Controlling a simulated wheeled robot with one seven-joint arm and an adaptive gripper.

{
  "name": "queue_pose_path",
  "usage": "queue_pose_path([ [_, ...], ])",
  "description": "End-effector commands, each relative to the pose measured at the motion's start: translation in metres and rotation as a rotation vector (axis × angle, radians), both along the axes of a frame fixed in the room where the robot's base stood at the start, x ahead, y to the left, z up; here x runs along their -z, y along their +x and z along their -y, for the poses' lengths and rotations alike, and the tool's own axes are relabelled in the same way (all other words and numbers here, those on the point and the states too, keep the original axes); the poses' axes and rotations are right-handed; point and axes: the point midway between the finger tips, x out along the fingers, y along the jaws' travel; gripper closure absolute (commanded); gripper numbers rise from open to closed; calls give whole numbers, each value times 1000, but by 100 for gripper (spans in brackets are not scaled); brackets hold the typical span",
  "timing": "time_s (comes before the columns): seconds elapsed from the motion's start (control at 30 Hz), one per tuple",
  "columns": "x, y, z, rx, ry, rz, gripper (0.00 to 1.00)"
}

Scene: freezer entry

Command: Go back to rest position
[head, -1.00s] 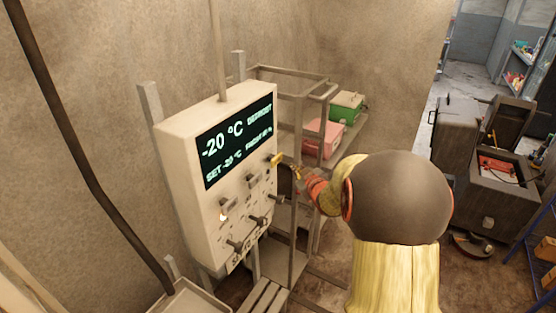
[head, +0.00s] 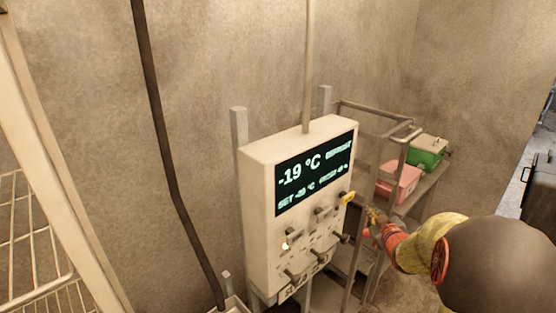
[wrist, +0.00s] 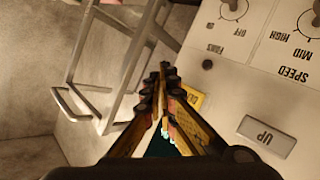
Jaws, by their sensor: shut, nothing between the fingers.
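My gripper (head: 372,214) is shut and empty, just right of the control panel (head: 262,222) in the head view. In the wrist view its fingers (wrist: 163,72) meet in front of the panel's edge. A yellow part (head: 347,198) sticks out at the panel's right side; in the wrist view a yellow plate (wrist: 199,100) is partly hidden by a finger. I cannot tell whether the gripper touches the panel. The display (head: 312,175) reads -19 °C and DEFROST. A small lamp (head: 285,245) glows at the panel's left.
A metal rack (head: 362,106) stands behind the panel, with a pink box (head: 397,184) and a green box (head: 427,152) on a shelf. A dark pipe (head: 167,130) runs down the wall. Wire shelving (head: 30,235) is at the left.

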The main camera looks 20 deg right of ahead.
Motion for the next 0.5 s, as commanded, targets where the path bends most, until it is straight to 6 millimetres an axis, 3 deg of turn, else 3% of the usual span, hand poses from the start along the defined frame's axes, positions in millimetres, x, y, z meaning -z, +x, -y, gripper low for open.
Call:
queue_pose_path([
  [0.17,9,-4,3,16,14,-30,100],
  [0.27,35,-20,10,74,60,-120,100],
  [0.4,88,-77,14,232,194,-323,100],
  [0.5,99,-119,-3,336,285,-448,100],
])
